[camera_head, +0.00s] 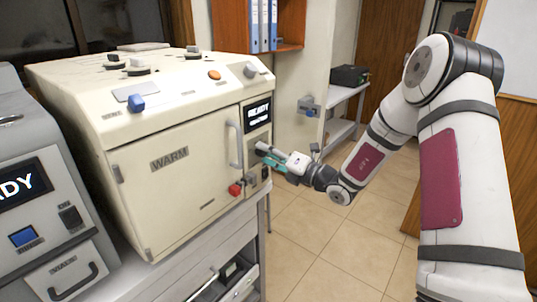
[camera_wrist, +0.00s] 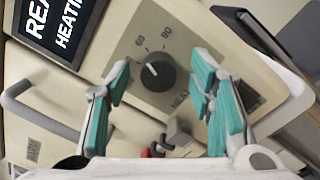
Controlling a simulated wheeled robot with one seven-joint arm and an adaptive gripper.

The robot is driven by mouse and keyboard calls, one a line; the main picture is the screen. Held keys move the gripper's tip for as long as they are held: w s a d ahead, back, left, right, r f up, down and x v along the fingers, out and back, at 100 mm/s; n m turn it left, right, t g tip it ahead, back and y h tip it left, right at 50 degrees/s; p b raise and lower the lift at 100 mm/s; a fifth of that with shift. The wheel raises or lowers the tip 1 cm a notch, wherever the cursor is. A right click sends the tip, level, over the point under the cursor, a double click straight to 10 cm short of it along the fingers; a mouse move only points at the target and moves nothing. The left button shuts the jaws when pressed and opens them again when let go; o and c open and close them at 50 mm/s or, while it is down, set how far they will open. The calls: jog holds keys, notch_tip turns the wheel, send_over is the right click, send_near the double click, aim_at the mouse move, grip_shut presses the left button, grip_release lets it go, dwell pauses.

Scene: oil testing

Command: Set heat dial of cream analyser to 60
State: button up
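The cream analyser (camera_head: 170,150) stands on a bench in the head view, its door marked WARM. In the wrist view its dark round heat dial (camera_wrist: 158,72) sits on a beige plate with markings that look like 60 and 80 above it. A short white mark shows on the dial's left part; the exact setting is hard to read. My gripper (camera_head: 264,155) is at the analyser's right front edge. In the wrist view my gripper (camera_wrist: 160,95) is open, its teal-padded fingers on either side of the dial, apart from it. In the head view my gripper hides the dial.
The analyser's display (camera_wrist: 58,25) shows READY and HEATING in part. A door handle (camera_head: 233,144) and a red knob (camera_head: 235,189) are left of my gripper. A grey machine (camera_head: 45,200) stands at left. Floor (camera_head: 325,240) is clear at right.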

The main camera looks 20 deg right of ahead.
jog(key=shift+s, duration=0.1)
jog(key=v, duration=1.1)
jog(key=shift+s+d, duration=0.25)
jog(key=shift+s, duration=0.05)
jog(key=s+a+r+n+g+y, duration=0.1)
jog(key=s+a+r+n+g, duration=0.2)
jog(key=s+a+n+g, duration=0.35)
jog(key=s+a+r+n+g+y, duration=0.1)
jog(key=s+a+r+n+g, duration=0.3)
jog(key=a+n, duration=0.45)
jog(key=s+a+n+g+h, duration=0.2)
jog(key=s+n+g+h, duration=0.2)
jog(key=s+n, duration=0.75)
jog(key=s+d+r+n+t+h, duration=0.4)
jog(key=s+d+n+h, duration=0.5)
jog(key=n, duration=0.4)
jog(key=shift+s+d, duration=0.5)
jog(key=shift+d, duration=0.1)
